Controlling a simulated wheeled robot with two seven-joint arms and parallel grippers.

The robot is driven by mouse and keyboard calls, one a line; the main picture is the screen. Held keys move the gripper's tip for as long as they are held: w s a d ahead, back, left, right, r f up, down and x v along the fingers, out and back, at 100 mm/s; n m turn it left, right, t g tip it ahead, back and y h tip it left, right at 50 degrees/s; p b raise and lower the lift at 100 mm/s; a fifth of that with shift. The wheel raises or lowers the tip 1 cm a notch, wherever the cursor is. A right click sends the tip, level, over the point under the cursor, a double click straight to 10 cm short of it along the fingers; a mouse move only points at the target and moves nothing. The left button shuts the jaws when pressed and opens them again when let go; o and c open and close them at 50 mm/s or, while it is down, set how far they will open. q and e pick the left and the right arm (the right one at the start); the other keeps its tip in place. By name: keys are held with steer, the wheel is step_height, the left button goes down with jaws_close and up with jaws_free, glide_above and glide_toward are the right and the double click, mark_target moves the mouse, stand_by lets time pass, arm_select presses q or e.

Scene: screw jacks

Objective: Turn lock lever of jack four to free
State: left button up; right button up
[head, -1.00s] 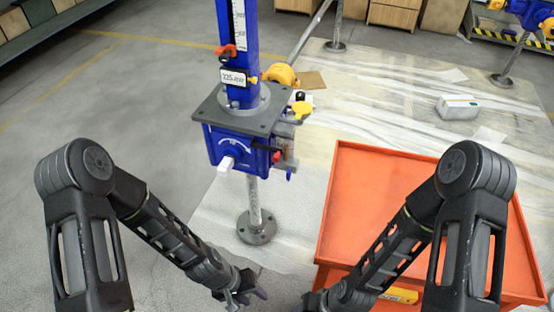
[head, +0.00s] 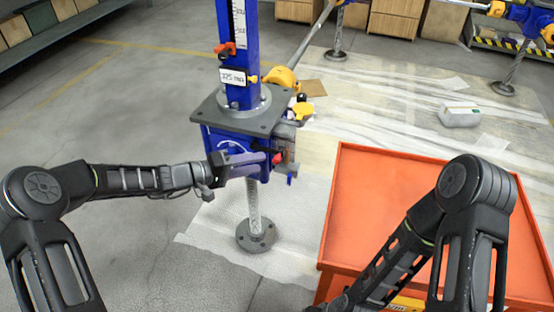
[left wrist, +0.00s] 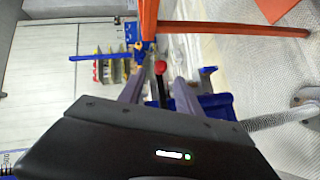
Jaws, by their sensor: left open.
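A blue jack column (head: 241,50) with a white scale stands above a grey square plate (head: 240,122). Under the plate is a blue housing (head: 212,137), partly hidden by my left gripper. Contact cannot be told. My right gripper is out of view.
An orange cart (head: 375,190) stands to the right of the jack. A round foot (head: 256,235) supports the jack on pale sheeting. Yellow and orange fittings (head: 280,78) stick out behind the plate. Grey floor at left is clear.

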mark_target(277, 159)
arm_select(q)
steer(key=x, duration=0.7)
steer(key=shift+w+d+p, duration=0.2)
steer(key=shift+d+p, duration=0.1)
steer(key=shift+d, duration=0.05)
jaws_close()
stand_by(1.1)
